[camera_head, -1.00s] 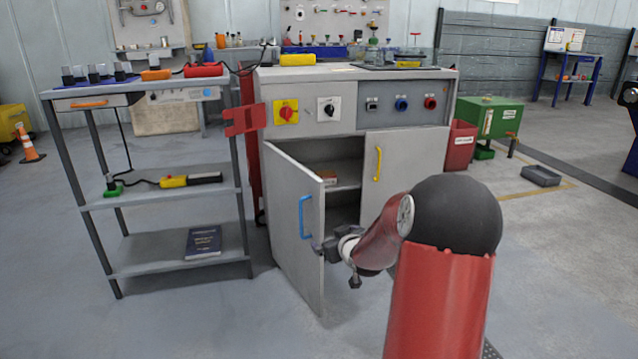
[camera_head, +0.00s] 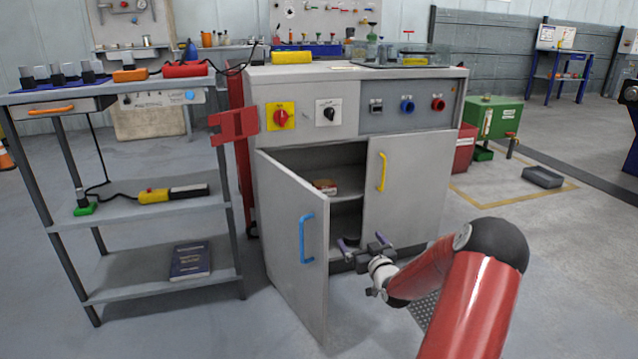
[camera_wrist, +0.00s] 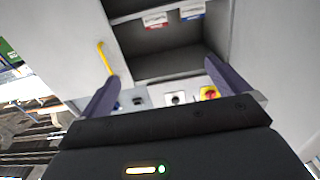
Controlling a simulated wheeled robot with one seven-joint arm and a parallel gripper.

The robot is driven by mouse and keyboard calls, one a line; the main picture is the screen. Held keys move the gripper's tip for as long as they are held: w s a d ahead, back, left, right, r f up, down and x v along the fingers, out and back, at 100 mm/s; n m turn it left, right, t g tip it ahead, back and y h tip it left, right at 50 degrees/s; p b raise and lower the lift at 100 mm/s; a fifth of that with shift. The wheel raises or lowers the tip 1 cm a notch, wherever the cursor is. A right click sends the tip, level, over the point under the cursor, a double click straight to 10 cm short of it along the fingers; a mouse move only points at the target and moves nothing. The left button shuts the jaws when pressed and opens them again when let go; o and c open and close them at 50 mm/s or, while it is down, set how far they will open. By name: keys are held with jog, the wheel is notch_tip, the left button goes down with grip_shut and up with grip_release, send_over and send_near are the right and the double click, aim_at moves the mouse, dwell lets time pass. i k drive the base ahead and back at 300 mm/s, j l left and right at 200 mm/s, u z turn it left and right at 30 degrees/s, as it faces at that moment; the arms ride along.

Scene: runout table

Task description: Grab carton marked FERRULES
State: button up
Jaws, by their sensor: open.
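A small carton with a red part (camera_head: 325,187) sits on the shelf inside the open left side of the grey cabinet (camera_head: 300,95). The wrist view, which is upside down, shows a red-and-white carton (camera_wrist: 155,20) and a blue-and-white carton (camera_wrist: 191,11) side by side in the cabinet. Their lettering is too small to read, so I cannot tell which is marked FERRULES. My gripper (camera_head: 362,246) is open and empty in front of the cabinet opening, lower than the shelf and apart from the cartons. Its two fingers also show in the wrist view (camera_wrist: 161,70).
The left door with a blue handle (camera_head: 307,238) stands open, left of my gripper. The right door with a yellow handle (camera_head: 382,172) is shut. A shelf cart (camera_head: 140,209) stands left of the cabinet. The floor at right front is clear.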

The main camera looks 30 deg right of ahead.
aim_at(328, 186)
jog(key=i+l, duration=0.2)
jog(key=i, duration=0.3)
jog(key=i+l, duration=0.15)
jog(key=i, duration=0.35)
